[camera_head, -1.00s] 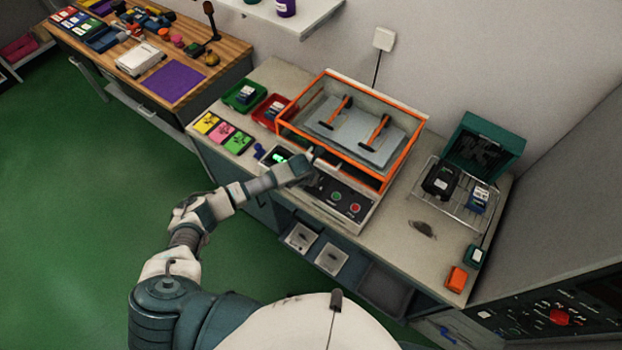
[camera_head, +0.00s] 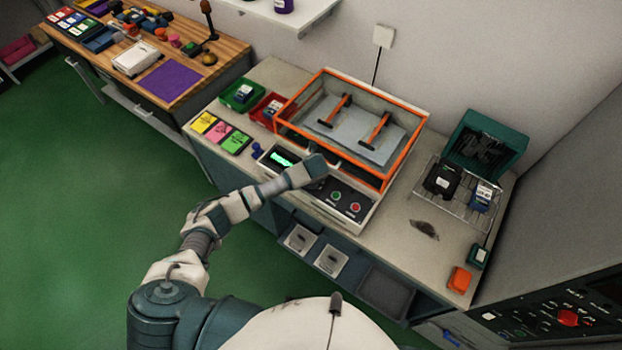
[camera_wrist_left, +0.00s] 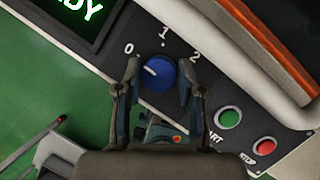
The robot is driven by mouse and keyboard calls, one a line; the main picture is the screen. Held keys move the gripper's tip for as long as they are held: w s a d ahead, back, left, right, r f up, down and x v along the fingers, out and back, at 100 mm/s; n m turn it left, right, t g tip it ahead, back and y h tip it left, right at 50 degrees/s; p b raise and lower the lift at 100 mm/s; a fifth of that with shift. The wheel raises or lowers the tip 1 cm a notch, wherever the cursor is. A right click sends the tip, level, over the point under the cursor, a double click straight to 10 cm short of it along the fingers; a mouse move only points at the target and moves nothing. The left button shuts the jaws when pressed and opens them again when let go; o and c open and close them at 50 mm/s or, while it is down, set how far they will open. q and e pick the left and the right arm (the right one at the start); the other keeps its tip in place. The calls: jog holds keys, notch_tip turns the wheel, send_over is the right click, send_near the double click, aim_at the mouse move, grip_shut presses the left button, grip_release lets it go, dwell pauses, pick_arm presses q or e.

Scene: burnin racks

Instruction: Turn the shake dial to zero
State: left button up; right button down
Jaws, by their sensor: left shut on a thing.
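The shake dial (camera_wrist_left: 160,72) is a round blue knob on a dark panel, with marks 0, 1 and 2 around its top. Its white pointer line points to the upper left, toward the 0 side. My left gripper (camera_wrist_left: 159,82) has a finger on each side of the dial and is shut on it. In the head view my left gripper (camera_head: 318,168) is at the front panel of the orange-framed shaker (camera_head: 402,160), and the dial is hidden behind it. My right gripper is not in view.
A green START button (camera_wrist_left: 229,118) and a red STOP button (camera_wrist_left: 264,147) sit right of the dial. A lit green display (camera_head: 281,158) is to its left. A wire rack with a dark case (camera_head: 443,179) stands to the right on the bench.

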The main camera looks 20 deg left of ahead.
pick_arm(q)
jog(key=shift+w+r, duration=0.15)
jog(key=o, duration=1.1)
jog(key=shift+o, duration=0.2)
jog(key=v, duration=1.1)
jog(key=shift+r, duration=0.3)
jog(key=shift+d, duration=0.15)
